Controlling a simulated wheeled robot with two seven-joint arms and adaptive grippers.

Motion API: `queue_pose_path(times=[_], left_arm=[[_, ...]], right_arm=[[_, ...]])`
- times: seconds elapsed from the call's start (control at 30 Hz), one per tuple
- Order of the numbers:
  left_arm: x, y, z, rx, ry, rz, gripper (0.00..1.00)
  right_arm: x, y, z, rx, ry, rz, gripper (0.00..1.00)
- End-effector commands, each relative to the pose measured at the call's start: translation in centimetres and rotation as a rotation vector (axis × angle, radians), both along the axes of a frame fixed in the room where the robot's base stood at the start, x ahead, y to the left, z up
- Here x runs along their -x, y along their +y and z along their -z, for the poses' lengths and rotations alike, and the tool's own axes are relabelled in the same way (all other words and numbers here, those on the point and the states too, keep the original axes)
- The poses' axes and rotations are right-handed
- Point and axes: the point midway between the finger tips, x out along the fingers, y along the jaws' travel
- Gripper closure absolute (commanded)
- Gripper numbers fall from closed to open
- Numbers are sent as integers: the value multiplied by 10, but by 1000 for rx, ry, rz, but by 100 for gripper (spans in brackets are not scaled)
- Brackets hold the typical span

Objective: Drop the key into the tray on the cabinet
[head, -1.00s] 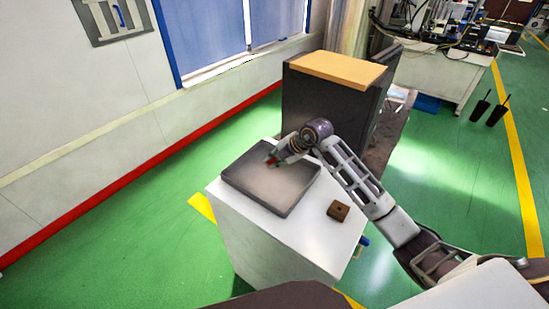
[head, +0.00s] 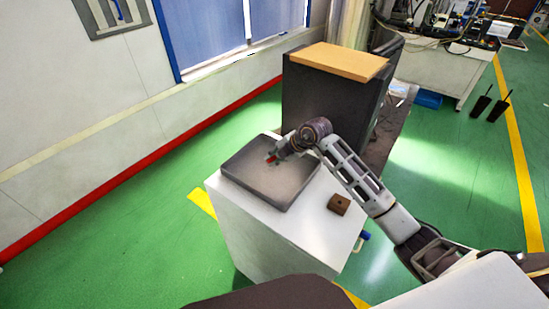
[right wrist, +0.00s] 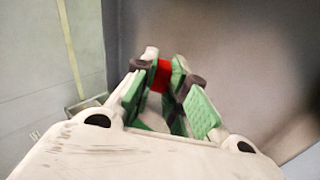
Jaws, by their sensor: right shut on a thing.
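The tray (head: 283,198) is grey and shallow, with a raised rim, and sits on top of the white cabinet (head: 325,240). My right gripper (head: 271,158) is over the back part of the tray. It is shut on a small red piece, the key (head: 270,161). In the right wrist view the red key (right wrist: 161,76) sits between the fingertips of my right gripper (right wrist: 163,78), with the grey tray surface (right wrist: 235,50) beyond. How high the key is above the tray floor I cannot tell. My left gripper is not in view.
A small brown block (head: 339,204) with a hole stands on the cabinet top, right of the tray. A dark cabinet with a wooden top (head: 338,62) stands close behind. A wall with a red skirting is at the left.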

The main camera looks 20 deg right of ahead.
Motion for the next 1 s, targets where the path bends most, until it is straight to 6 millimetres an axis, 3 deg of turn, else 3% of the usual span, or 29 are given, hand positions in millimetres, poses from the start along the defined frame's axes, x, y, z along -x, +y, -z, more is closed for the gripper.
queue_pose_path(times=[1.0], left_arm=[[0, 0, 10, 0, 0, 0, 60]], right_arm=[[0, 0, 19, 0, 0, 0, 100]])
